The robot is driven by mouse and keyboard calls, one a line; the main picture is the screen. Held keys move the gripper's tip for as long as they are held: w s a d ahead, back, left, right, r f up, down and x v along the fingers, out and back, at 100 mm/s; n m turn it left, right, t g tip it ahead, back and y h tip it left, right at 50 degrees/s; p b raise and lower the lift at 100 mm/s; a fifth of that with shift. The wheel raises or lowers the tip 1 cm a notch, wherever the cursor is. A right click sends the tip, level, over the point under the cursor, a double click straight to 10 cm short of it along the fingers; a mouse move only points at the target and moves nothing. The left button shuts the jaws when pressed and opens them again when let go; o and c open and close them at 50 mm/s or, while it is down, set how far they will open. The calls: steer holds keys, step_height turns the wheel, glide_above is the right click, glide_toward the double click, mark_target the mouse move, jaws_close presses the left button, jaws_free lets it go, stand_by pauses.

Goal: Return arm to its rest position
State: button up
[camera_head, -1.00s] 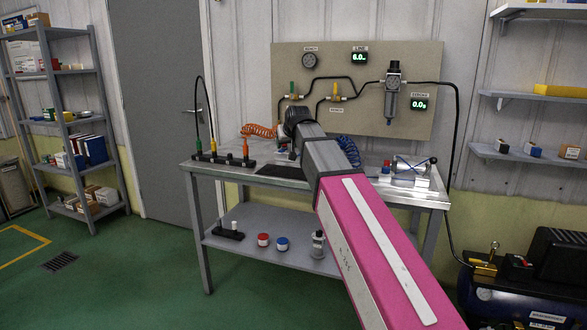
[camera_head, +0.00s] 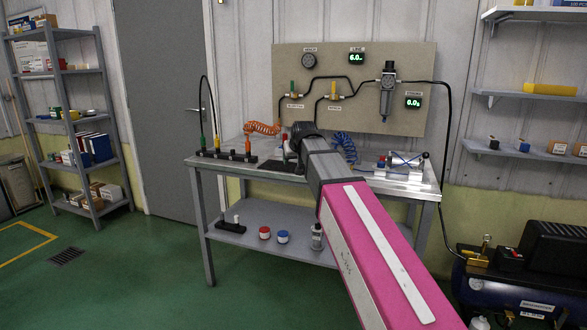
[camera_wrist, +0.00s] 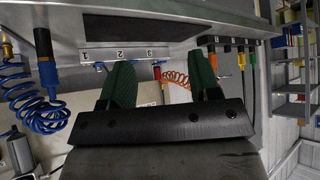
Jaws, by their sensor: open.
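My gripper (camera_wrist: 160,80) shows in the wrist view as two green fingers standing apart, with nothing held between them. In the head view my pink and grey arm reaches from the lower right to the workbench (camera_head: 223,166), and its dark end hides the gripper. The wrist view shows the blue coiled hose (camera_wrist: 45,110) left of the fingers and the orange coiled hose (camera_wrist: 176,78) close to the right finger. Whether the finger touches that hose I cannot tell.
A panel (camera_head: 430,65) with valves and gauges stands behind the bench; both its displays read about 6.0. A rack with several coloured plugs (camera_head: 217,154) is at the bench's left. A shelf unit (camera_head: 60,75) stands far left, a compressor (camera_head: 510,290) lower right.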

steer(key=s+d+f+m+g+h, duration=0.1)
steer(key=s+d+f, duration=0.2)
steer(key=f, duration=0.4)
steer(key=s+d+f+g, duration=0.1)
steer(key=s+d+f, duration=0.25)
steer(key=f, duration=0.45)
steer(key=s+d+f+m+g+h, duration=0.1)
steer(key=s+d+f+g, duration=0.2)
steer(key=f, duration=0.4)
steer(key=s+d+f+g, duration=0.1)
steer(key=s+d+f, duration=0.3)
steer(key=s+f, duration=0.4)
steer(key=s+d+f+m+g, duration=0.1)
steer(key=s+d+f+g, duration=0.1)
steer(key=s+d+f, duration=0.3)
steer(key=s+f, duration=0.4)
steer(key=shift+d, duration=0.2)
